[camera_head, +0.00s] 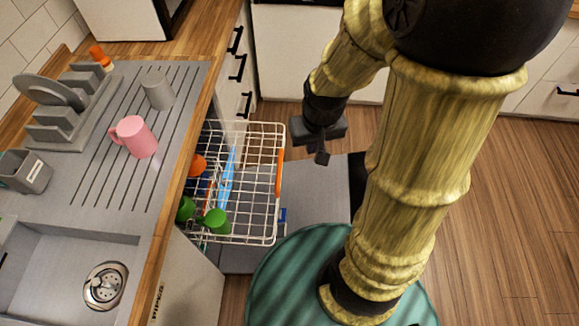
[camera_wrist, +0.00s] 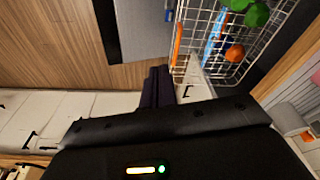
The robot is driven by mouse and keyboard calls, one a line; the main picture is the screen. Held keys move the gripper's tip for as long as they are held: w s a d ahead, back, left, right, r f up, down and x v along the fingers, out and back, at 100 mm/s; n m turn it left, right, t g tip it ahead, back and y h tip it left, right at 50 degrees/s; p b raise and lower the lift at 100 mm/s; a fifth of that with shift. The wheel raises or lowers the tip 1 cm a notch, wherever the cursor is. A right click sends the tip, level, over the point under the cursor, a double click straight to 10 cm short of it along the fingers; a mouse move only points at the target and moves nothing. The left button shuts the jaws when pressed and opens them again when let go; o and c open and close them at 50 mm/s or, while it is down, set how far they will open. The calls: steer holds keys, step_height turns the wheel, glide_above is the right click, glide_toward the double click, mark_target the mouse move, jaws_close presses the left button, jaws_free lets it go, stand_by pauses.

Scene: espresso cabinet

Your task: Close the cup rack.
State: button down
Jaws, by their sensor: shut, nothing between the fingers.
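The cup rack (camera_head: 262,200) is a white wire basket pulled out from the cabinet under the counter, with an orange handle (camera_head: 279,173) on its outer side. Green cups (camera_head: 215,219) and an orange cup (camera_head: 197,165) are in it, with a blue item along its inside. My gripper (camera_head: 321,153) is shut and empty, to the right of the rack's far corner and apart from it.
The open dishwasher door (camera_head: 318,190) lies flat beneath the rack. The counter holds a pink mug (camera_head: 134,136), a grey cup (camera_head: 158,90), a dish holder (camera_head: 70,112) and a sink (camera_head: 60,275). Drawers with black handles (camera_head: 237,67) stand behind. Wooden floor on the right is clear.

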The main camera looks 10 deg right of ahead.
steer(key=w+d+f+m+y+b, duration=0.1)
steer(key=w+d+f+y+b, duration=0.1)
steer(key=f, duration=0.7)
steer(key=w+d+f+m+y+b, duration=0.1)
steer(key=w+d+f+y+b, duration=0.2)
steer(key=w+f+b, duration=0.4)
steer(key=w+d+f+m+y+b, duration=0.1)
steer(key=w+d+f+y+b, duration=0.1)
steer(key=f, duration=0.8)
steer(key=w+d+b, duration=0.1)
steer(key=w+b, duration=0.1)
steer(key=w, duration=0.1)
steer(key=shift+w+d+f+m+t+y, duration=0.2)
steer(key=shift+d+f+m+t+y, duration=0.1)
steer(key=shift+d+f+y, duration=0.1)
steer(key=a+r+b+x, duration=0.1)
steer(key=x, duration=1.2)
steer(key=shift+w+a+r, duration=0.2)
steer(key=shift+w+a, duration=0.05)
steer(key=shift+a, duration=0.2)
steer(key=shift+a, duration=0.15)
